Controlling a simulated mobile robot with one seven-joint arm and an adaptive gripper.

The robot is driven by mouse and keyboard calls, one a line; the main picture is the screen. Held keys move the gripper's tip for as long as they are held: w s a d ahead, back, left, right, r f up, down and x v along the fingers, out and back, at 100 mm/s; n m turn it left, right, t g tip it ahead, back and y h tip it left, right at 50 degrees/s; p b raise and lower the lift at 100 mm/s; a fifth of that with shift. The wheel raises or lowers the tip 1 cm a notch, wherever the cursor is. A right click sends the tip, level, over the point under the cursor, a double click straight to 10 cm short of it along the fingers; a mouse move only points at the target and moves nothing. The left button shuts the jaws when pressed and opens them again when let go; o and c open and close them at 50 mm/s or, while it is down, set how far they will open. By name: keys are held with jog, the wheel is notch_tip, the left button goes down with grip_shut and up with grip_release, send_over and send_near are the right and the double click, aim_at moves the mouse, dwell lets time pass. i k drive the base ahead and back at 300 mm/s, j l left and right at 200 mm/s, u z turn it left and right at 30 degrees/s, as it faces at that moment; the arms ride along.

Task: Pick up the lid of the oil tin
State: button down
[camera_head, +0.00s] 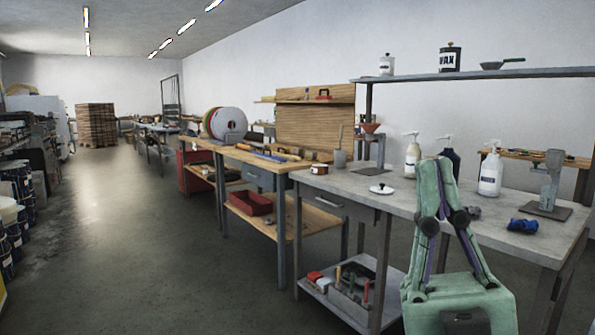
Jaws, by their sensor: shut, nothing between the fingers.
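A white round lid (381,189) with a small dark knob lies flat on the grey workbench (345,182), near its front edge. A white tin (387,66) with a dark knob on top stands on the wall shelf, beside a black tin marked WAX (450,59). A small brown tin with a pale label (319,170) stands at the bench's left end. No label reading oil can be made out, so I cannot tell which tin is the oil tin. My green arm rises in front of the bench, right of the white lid.
Pump bottles (490,174) and a grey stand (551,180) are on the bench's right half, with a crumpled blue cloth (523,225). A grey cup (340,158) stands behind the small tin. The wall shelf (520,73) hangs above. Open floor (120,220) lies left.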

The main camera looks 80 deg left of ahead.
aim_at(382, 188)
jog(key=u, duration=2.4)
